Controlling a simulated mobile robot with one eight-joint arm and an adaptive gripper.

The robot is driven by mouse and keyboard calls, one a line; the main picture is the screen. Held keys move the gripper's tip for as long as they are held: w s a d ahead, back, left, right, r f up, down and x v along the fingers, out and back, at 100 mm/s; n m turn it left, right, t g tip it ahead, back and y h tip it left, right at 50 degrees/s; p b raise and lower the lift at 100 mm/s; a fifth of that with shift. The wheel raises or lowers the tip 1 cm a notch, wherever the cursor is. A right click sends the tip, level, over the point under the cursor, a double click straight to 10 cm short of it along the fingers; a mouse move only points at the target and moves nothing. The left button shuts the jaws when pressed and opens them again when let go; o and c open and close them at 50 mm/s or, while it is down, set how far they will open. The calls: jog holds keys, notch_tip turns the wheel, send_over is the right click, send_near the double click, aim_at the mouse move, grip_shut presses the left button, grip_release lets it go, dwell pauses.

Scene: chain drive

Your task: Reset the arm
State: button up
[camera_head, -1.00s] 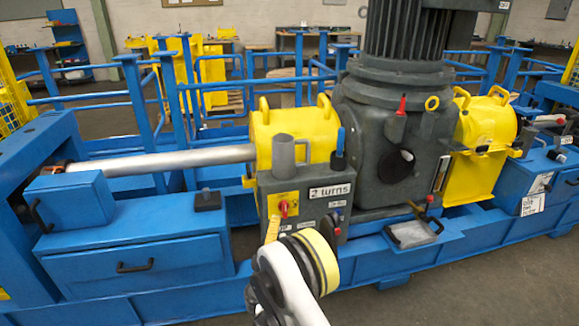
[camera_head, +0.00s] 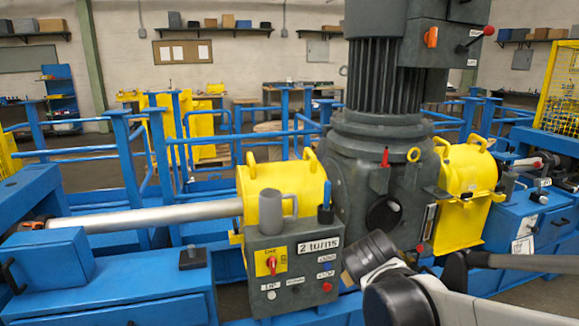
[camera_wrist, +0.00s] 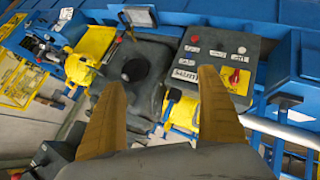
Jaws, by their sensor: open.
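My gripper shows in the wrist view as two tan fingers (camera_wrist: 160,110) spread wide apart with nothing between them. The grey gear housing and part of the control box appear beyond them. In the head view, my arm reaches in from the lower right in front of the machine; the gripper's fingers cannot be made out there. The grey control box (camera_head: 294,262) marked "2 turns" has a red switch on a yellow plate (camera_head: 270,263). A grey mug-like cup (camera_head: 270,211) and a blue-handled tool (camera_head: 326,205) are at its top.
The large grey motor and gearbox (camera_head: 385,150) stands behind my arm. Yellow guards (camera_head: 465,182) flank it. A metal shaft (camera_head: 150,216) runs left to the blue frame. Blue railings (camera_head: 130,150) stand behind.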

jog(key=s+f+m+g+y, duration=0.1)
jog(key=s+m, duration=0.1)
jog(key=s, duration=0.8)
jog(key=s+f+m+g+y, duration=0.1)
jog(key=s+m+y, duration=0.1)
jog(key=s, duration=0.9)
jog(key=shift+d+f, duration=0.3)
